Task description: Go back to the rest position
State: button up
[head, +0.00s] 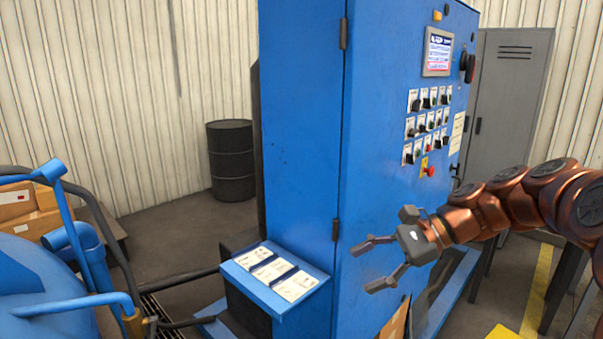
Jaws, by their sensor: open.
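My gripper (371,266) is open and empty in the head view, right of centre and low. Its fingers point left, in front of the lower part of the blue control cabinet (300,130). My copper-coloured arm reaches in from the right edge. The gripper looks apart from the cabinet, but the exact gap cannot be told. It hides part of the cabinet's lower side.
A blue shelf (325,280) with papers juts from the cabinet, left of my gripper. Switches and a screen (438,52) are on the cabinet's right face. Blue pipes and a tank (40,290) stand at left. A black drum (231,160) and grey locker (505,95) are behind.

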jog(key=s+a+f+n+g+h, duration=0.1)
jog(key=s+a+f+n+h, duration=0.2)
jog(key=s, duration=0.5)
jog(key=s+f+n+g+h, duration=0.1)
jog(key=s+f+n+h, duration=0.3)
jog(key=s, duration=0.4)
jog(key=s+d+f+n+h, duration=0.2)
jog(key=s+d+f+n, duration=0.1)
jog(key=s, duration=0.3)
jog(key=s+d+f+n+h, duration=0.2)
jog(key=s+d+f+n, duration=0.1)
jog(key=s, duration=0.4)
jog(key=d+f, duration=0.1)
jog(key=d, duration=0.1)
jog(key=shift+s+d+f, duration=0.25)
jog(key=shift+d+f, duration=0.15)
dwell(1.4)
